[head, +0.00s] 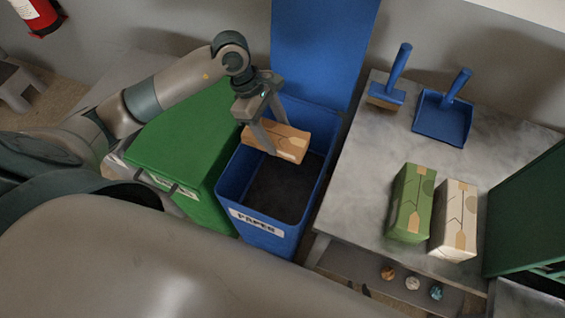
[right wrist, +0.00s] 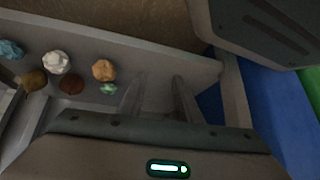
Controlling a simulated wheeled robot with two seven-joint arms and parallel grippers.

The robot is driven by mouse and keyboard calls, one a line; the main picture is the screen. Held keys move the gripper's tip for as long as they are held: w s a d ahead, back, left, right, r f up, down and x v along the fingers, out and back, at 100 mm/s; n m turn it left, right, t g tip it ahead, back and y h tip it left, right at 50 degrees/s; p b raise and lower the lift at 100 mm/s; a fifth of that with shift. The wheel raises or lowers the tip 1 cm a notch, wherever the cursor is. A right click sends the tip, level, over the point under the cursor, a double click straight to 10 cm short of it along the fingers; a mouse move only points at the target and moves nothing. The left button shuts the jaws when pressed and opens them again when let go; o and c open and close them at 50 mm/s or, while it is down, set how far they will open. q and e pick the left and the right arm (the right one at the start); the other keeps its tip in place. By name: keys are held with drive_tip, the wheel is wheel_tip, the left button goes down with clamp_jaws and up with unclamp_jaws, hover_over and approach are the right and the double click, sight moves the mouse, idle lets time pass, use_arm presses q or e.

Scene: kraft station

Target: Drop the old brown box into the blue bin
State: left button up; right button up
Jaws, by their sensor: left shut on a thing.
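The brown box (head: 289,144) hangs tilted above the open blue bin (head: 234,180), which has a paper label on its front. My left gripper (head: 274,134) is shut on the box, with its fingers on either side of it. The box is over the bin's mouth, inside the rim as seen from above, and the dark bin floor shows beneath it. My right gripper (right wrist: 158,98) shows only in the right wrist view, with its two fingers apart and nothing between them, above a grey shelf.
A green bin (head: 190,135) stands left of the blue one. The grey table (head: 375,165) at right holds a green carton (head: 411,205), a cream carton (head: 455,222), a blue brush (head: 390,85) and a blue dustpan (head: 441,118). Crumpled balls (right wrist: 56,62) lie on the shelf (right wrist: 150,65) below.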

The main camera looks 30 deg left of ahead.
use_arm(q)
drive_tip(key=shift+f, duration=0.1)
use_arm(e)
drive_tip(key=shift+f, duration=0.1)
